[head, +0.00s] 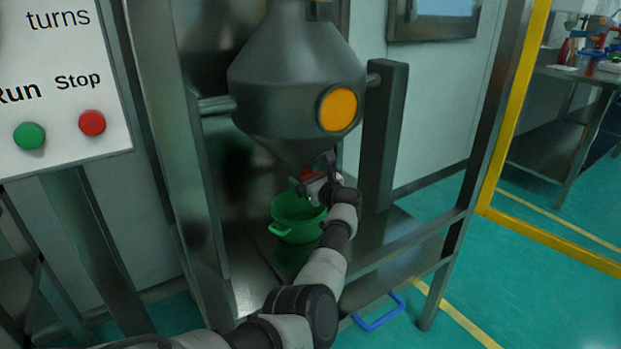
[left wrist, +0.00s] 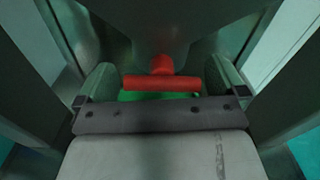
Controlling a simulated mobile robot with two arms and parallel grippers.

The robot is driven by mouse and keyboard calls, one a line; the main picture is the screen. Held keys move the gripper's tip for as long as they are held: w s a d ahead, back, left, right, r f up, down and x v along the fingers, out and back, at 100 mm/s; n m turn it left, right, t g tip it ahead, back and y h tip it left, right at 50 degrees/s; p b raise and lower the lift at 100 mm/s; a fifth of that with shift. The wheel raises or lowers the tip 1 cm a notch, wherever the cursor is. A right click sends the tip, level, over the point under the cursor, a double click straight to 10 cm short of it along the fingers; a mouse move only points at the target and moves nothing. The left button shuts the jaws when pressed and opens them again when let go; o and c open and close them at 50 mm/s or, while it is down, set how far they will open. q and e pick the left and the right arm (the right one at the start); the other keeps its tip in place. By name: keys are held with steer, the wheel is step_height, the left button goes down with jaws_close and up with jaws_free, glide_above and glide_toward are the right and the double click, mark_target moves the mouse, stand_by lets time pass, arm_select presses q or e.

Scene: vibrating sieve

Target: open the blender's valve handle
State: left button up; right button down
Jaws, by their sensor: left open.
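The blender (head: 290,80) is a dark grey metal vessel with a cone-shaped bottom and an orange round cap. Its red valve handle (head: 307,175) sits at the bottom outlet, partly hidden by my left gripper (head: 318,183). In the left wrist view the red handle (left wrist: 162,83) is a horizontal bar on a short red stem. It lies between the two spread fingers of my left gripper (left wrist: 162,85), with a gap on each side. The left gripper is open. My right gripper is not in view.
A green basin (head: 296,232) stands on the metal shelf below the outlet. Metal posts (head: 384,135) flank the blender. A panel (head: 62,85) with green and red buttons is at the left. A blue handle-shaped bar (head: 379,312) is low in front.

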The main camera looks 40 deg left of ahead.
arm_select(q)
steer(key=c, duration=0.6)
steer(key=m, duration=0.2)
steer(key=shift+f+m, duration=0.1)
steer(key=shift+m, duration=0.3)
steer(key=shift+c, duration=0.2)
steer(key=shift+m, duration=0.7)
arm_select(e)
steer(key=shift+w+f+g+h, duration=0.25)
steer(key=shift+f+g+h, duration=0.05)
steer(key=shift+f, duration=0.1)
arm_select(q)
steer(key=o, duration=0.5)
steer(key=shift+o, duration=0.7)
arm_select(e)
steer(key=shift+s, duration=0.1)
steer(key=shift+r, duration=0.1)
